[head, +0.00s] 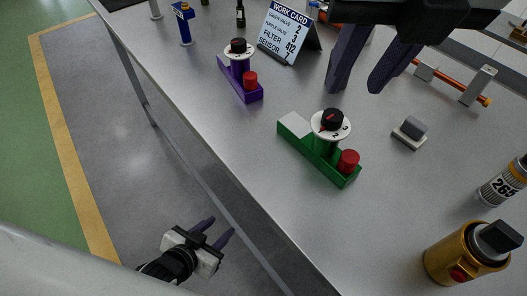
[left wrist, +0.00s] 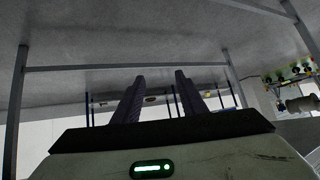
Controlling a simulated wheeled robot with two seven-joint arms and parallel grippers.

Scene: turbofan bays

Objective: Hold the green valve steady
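The green valve (head: 320,152) stands on the grey table in the middle of the head view. It has a green base, a white numbered dial (head: 330,124) with a black knob, and a red button (head: 348,160). My right gripper (head: 360,88) is open and empty above the table, beyond the valve and apart from it. My left gripper (head: 219,229) is open and empty, off the table's front edge at the lower left. The left wrist view shows its two spread fingers (left wrist: 158,95) below the table's underside.
A purple valve (head: 241,85) and a work card (head: 289,32) stand farther back. A grey block (head: 409,132), a gold canister (head: 465,252) and a canister marked 265 (head: 507,183) are at the right. An orange rod (head: 450,84) lies behind. The table front is clear.

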